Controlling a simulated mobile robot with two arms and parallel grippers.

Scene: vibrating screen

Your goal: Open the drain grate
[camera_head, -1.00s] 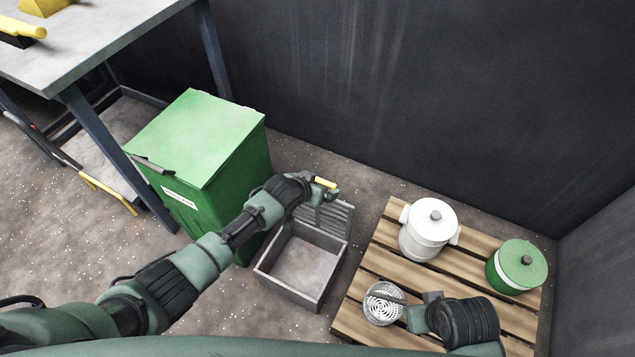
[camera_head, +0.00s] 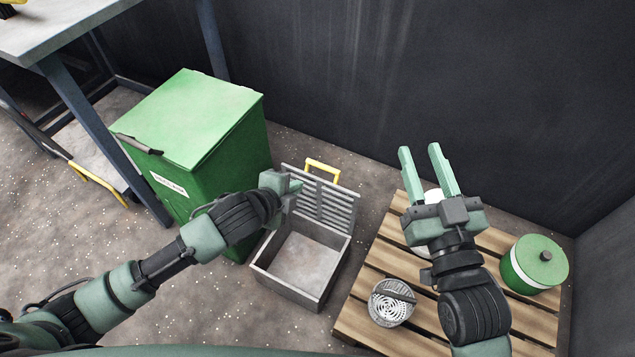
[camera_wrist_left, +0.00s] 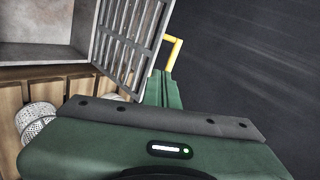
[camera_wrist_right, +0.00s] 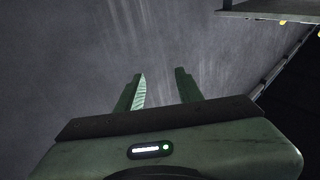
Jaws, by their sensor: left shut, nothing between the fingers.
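The drain grate (camera_head: 322,200) is a grey slatted panel with a yellow handle (camera_head: 322,168) on its far edge. It stands tilted up at the back of an open grey box-shaped drain (camera_head: 318,252), whose inside looks empty. The grate and its yellow handle (camera_wrist_left: 173,52) also show in the left wrist view. My left gripper (camera_head: 294,186) is shut and empty at the left side of the raised grate; I cannot tell whether it touches it. My right gripper (camera_head: 430,170) is open and empty, raised over the pallet, fingers pointing at the dark wall.
A green bin (camera_head: 195,125) stands left of the drain. A wooden pallet (camera_head: 365,320) on the right holds a round strainer (camera_head: 391,303), a green canister (camera_head: 535,264) and a white canister mostly hidden by my right gripper. A dark wall closes the back.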

